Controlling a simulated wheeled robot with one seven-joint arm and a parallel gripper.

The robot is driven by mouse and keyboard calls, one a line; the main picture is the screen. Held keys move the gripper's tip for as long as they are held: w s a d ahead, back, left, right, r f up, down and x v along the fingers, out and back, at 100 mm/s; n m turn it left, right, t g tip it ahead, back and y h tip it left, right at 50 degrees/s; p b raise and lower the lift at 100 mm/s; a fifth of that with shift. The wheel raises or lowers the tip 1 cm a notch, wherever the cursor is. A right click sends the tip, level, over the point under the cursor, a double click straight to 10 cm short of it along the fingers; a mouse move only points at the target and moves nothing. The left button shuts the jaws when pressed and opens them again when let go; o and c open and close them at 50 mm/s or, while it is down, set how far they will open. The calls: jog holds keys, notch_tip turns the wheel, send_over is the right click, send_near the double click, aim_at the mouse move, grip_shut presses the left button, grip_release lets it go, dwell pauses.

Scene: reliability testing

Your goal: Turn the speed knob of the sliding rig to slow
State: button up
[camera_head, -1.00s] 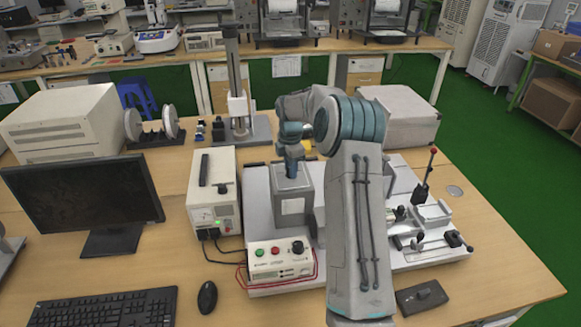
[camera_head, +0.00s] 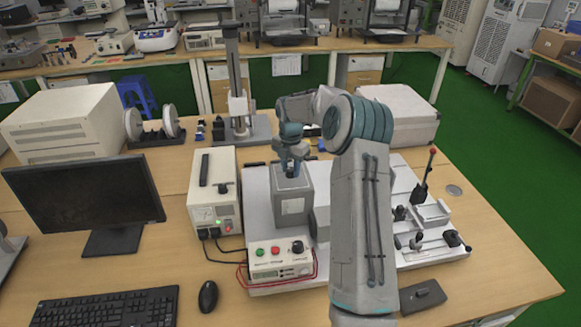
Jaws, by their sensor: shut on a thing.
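The sliding rig has a light base plate (camera_head: 262,205) on the table, with a grey upright housing (camera_head: 291,206) at its left part. My gripper (camera_head: 292,170) points down at the top of this housing, shut on a small dark knob-like part there. The fingers and wrist cover most of that part, so its pointer and any slow marking cannot be read. My gripper is apart from this box.
My forearm hides the rig's middle. A red-tipped lever (camera_head: 430,166) and clamps stand at its right. A power supply (camera_head: 213,200) with cables stands left of the rig, and a monitor (camera_head: 80,200) is further left. A dark flat box (camera_head: 422,296) lies in front.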

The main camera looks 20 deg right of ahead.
aim_at(290, 169)
jog(key=shift+r, duration=0.1)
jog(key=o, duration=1)
jog(key=shift+c, duration=0.2)
notch_tip(290, 169, up, 14)
jog(key=b, duration=0.2)
jog(key=shift+a, duration=0.15)
jog(key=s+a+r+m+t+h, duration=0.1)
jog(key=s+a+r+m, duration=0.2)
jog(key=s+a+m, duration=0.45)
jog(key=s+a+r+m+t, duration=0.1)
jog(key=s+a+r+m, duration=0.25)
jog(key=s, duration=0.65)
jog(key=s+a+f+m+t, duration=0.1)
jog(key=s+f+m, duration=0.2)
jog(key=s+m, duration=0.4)
jog(key=s+a+f+m+y, duration=0.1)
jog(key=s+f+m, duration=0.2)
jog(key=s, duration=1)
jog(key=m, duration=0.3)
jog(key=shift+s+m+t, duration=0.15)
jog(key=shift+m+t, duration=0.25)
